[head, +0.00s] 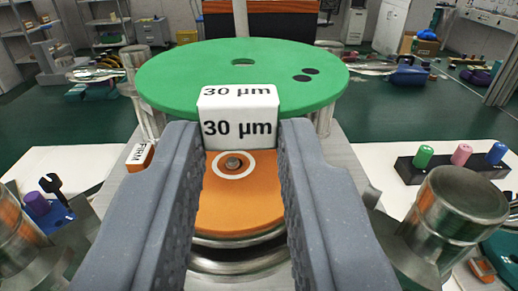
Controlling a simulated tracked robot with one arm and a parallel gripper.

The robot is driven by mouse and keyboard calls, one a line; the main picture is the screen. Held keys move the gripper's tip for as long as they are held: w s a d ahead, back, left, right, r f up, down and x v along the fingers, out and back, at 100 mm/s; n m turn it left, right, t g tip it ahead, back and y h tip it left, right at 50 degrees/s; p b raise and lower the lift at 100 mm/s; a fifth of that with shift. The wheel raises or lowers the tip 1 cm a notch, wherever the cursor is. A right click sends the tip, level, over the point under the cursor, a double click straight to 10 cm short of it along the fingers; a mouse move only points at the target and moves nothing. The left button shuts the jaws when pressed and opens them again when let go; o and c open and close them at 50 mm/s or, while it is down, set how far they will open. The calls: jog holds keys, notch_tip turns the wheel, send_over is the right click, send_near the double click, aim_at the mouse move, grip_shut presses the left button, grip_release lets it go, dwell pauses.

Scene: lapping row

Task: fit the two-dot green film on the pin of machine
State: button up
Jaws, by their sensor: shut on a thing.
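My gripper (240,150) is shut on the white block marked "30 µm" (240,128). The block sits at the edge of the green film (190,75), a flat disc with two black dots and a small hole near its middle. The disc is held level in front of my fingers. Below and nearer is the machine's orange round plate (240,205), with a white ring and the grey pin (233,162) at its centre. The green film is above and beyond the pin, apart from it. Its far underside is hidden.
Metal cylinders stand at the lower left (12,235) and right (455,210) of the orange plate. A black rack with green, pink and blue pegs (450,167) stands on the right white surface. A small orange-and-white block (139,157) lies at left. Shelves stand behind.

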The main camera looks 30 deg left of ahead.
jog(key=shift+s+a, duration=0.2)
jog(key=shift+a, duration=0.3)
jog(key=shift+f+b, duration=1.2)
jog(key=shift+f, duration=1.75)
jog(key=shift+d+p, duration=0.1)
jog(key=shift+p, duration=0.2)
jog(key=shift+f+b, duration=0.4)
jog(key=shift+f, duration=0.6)
jog(key=o, duration=1)
jog(key=shift+o, duration=0.2)
jog(key=shift+s+d, duration=0.1)
